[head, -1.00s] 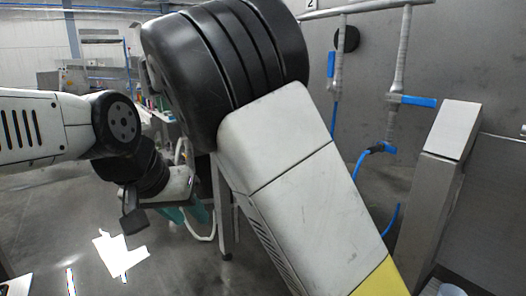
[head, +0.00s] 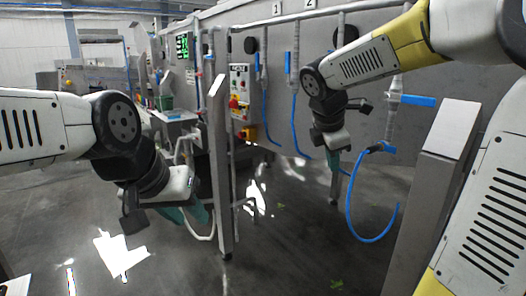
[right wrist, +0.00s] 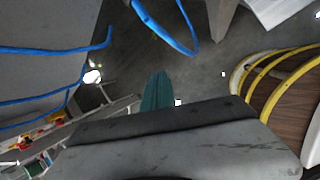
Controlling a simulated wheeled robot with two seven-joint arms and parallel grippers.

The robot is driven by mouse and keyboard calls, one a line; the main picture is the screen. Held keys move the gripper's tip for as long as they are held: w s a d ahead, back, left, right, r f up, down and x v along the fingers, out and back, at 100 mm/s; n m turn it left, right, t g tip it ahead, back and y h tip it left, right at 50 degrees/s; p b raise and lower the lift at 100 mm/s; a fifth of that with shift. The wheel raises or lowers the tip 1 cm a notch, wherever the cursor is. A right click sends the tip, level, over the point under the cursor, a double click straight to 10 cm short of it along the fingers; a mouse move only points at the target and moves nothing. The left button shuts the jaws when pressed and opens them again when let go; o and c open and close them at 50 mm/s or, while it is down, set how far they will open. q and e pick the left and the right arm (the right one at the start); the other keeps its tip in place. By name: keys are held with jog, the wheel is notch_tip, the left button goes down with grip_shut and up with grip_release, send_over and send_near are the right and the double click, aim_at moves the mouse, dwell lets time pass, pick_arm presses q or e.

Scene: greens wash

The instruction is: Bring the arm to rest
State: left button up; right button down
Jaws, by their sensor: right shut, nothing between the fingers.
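My right arm shows in the head view from the upper right, bent over, with its gripper (head: 333,163) hanging down in front of the grey steel wall. Its teal fingers are shut with nothing between them; in the right wrist view they form one teal wedge (right wrist: 158,92) over the grey floor. My left gripper (head: 187,214) is low at the left of the head view, its dark wrist above it. Its teal fingers look apart, and I see nothing held; they are partly hidden by the wrist.
Blue hoses (head: 350,215) hang from the steel wall (head: 375,165) near my right gripper. A steel post (head: 219,170) stands between the two grippers. A slanted grey post (head: 436,165) stands at the right. Open floor (head: 300,250) lies below.

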jog(key=s+a+f+m+y, duration=0.1)
jog(key=s+a+m+y, duration=0.1)
jog(key=s+m, duration=0.7)
jog(key=s+a+f+m+t+y, duration=0.1)
jog(key=s+m+y, duration=0.2)
jog(key=s+m, duration=0.7)
jog(key=shift+a+f+t, duration=0.3)
jog(key=shift+a+f, duration=0.1)
